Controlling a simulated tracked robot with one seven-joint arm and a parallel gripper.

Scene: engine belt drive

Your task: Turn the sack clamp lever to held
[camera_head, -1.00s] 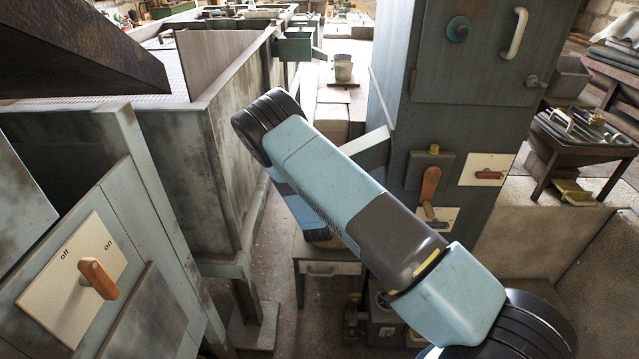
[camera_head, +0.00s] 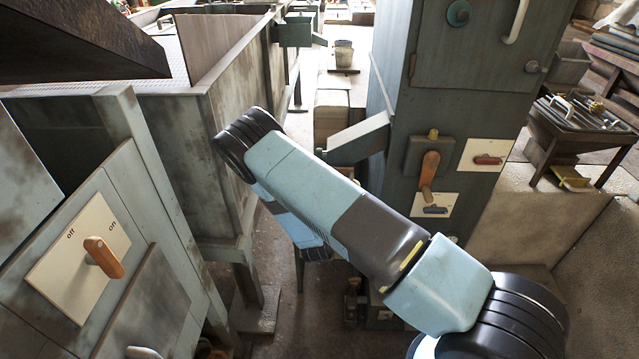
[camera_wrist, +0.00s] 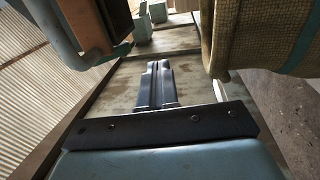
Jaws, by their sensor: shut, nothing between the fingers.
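My gripper (camera_wrist: 156,84) shows in the wrist view with its two dark fingers together and nothing between them. It is over a worn, pale wooden-looking surface (camera_wrist: 112,88). A woven sack-like thing (camera_wrist: 262,40) with a green stripe hangs at the upper right, apart from the fingers. An orange-brown part (camera_wrist: 100,22) with grey metal beside it is close at the upper left, also apart; I cannot tell whether it is the sack clamp lever. In the head view my arm hides the gripper. No lever there is readably marked as the sack clamp.
An orange off/on lever (camera_head: 103,258) is on the left panel. Another orange lever (camera_head: 429,168) is on the tall grey-green cabinet (camera_head: 465,90), with a chute (camera_head: 358,138) at its side. A worn metal bin (camera_head: 190,130) stands left of my arm.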

